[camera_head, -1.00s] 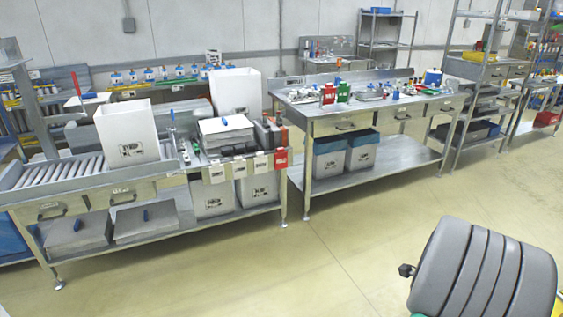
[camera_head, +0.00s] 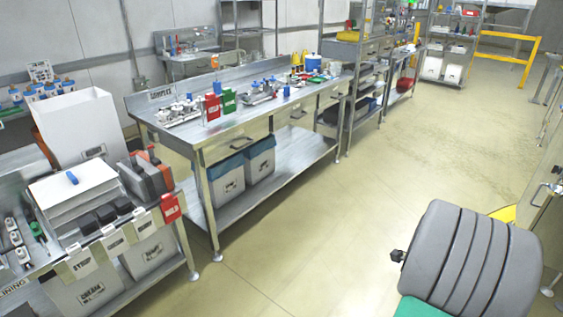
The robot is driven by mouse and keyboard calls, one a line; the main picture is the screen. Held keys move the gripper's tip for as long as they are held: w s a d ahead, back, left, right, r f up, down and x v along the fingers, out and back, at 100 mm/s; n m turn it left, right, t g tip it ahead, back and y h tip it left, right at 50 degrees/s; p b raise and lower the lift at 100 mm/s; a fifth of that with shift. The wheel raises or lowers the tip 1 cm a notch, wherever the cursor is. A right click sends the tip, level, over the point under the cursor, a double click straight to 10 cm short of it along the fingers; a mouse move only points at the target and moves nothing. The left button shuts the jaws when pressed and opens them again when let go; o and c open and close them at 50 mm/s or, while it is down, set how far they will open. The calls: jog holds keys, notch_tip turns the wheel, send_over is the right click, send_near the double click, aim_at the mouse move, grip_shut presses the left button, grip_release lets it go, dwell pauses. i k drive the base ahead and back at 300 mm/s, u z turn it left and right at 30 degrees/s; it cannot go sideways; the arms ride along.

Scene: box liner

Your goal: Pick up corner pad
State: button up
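Several small black blocks (camera_head: 107,213) sit in a row at the front edge of the left bench (camera_head: 60,275), above hanging white label cards. They may be corner pads, but the labels are too small to confirm it. Upright grey and orange slabs (camera_head: 148,176) stand in a rack just behind and right of them. A stack of white sheets (camera_head: 75,192) with a blue handle on top lies to their left. My gripper is not in view.
A white open box (camera_head: 85,130) stands behind the stack. A red tag (camera_head: 171,207) hangs at the bench's right corner. A second steel bench (camera_head: 225,135) carries small parts, with bins (camera_head: 228,178) below. The floor (camera_head: 300,235) ahead is clear.

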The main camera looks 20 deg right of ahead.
aim_at(87, 221)
jog(key=u, duration=0.05)
jog(key=i, duration=1.4)
jog(key=u, duration=1.2)
jog(key=i, duration=0.9)
jog(key=u, duration=1.45)
jog(key=i, duration=0.75)
